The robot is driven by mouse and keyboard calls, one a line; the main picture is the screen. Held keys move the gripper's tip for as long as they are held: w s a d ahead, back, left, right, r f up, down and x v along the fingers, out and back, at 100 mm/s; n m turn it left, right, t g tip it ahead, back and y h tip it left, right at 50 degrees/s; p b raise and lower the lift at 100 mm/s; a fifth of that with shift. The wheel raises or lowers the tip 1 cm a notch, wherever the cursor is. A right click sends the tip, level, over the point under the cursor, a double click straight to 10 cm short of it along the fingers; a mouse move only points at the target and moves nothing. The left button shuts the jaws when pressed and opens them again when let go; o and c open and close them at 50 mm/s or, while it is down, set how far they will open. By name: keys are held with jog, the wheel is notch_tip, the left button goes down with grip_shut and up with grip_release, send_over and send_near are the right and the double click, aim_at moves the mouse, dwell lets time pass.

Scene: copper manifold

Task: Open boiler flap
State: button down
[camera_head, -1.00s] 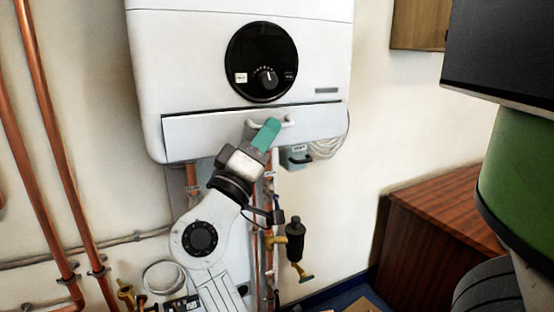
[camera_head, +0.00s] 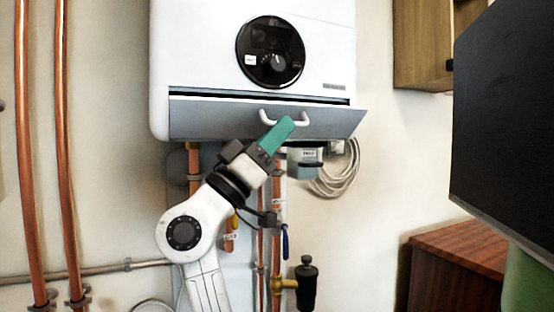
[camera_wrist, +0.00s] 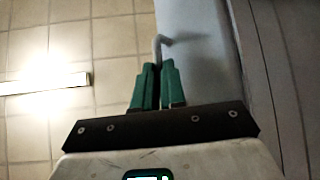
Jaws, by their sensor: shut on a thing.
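The white boiler (camera_head: 200,50) hangs on the wall, with a round black dial panel on its front. Its flap (camera_head: 215,118) along the bottom is tilted outward, with a dark gap along its top edge. The flap has a pale bar handle (camera_head: 297,117). My gripper (camera_head: 286,124), with green fingers, is shut on the handle from below. In the wrist view, the green fingers (camera_wrist: 157,84) close together around the handle (camera_wrist: 158,45), beside the grey flap (camera_wrist: 200,50). The fingers hide part of the handle.
Copper pipes (camera_head: 63,150) run up the wall at left. More pipes and a black valve (camera_head: 307,285) sit below the boiler. A grey box (camera_head: 303,163) and coiled cable (camera_head: 340,172) hang under its right side. A wooden cabinet (camera_head: 455,265) stands at lower right.

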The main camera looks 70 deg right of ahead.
jog(key=shift+w+d+f+m+g+y+b, duration=0.2)
jog(key=shift+f+m+g+y+b, duration=1)
jog(key=shift+m+y, duration=1.6)
jog(key=shift+w+d+f+m+g+y+b, duration=0.2)
jog(key=shift+f+m+g+y+b, duration=0.35)
jog(key=shift+m+g+y+b, duration=1.55)
jog(key=shift+w+d+f+m+g+y+b, duration=0.15)
jog(key=shift+f+m+g+y+b, duration=0.55)
jog(key=shift+m+y+b, duration=2.65)
jog(key=m+p, duration=0.1)
jog(key=m+h+p, duration=0.1)
jog(key=p, duration=0.1)
jog(key=shift+f+m+t, duration=0.2)
jog(key=shift+m+t, duration=0.1)
jog(key=shift+m, duration=0.05)
jog(key=c, duration=1.2)
grip_release()
jog(key=p+v, duration=0.3)
jog(key=v, duration=0.7)
jog(key=shift+w+f, duration=0.25)
jog(key=shift+f, duration=0.1)
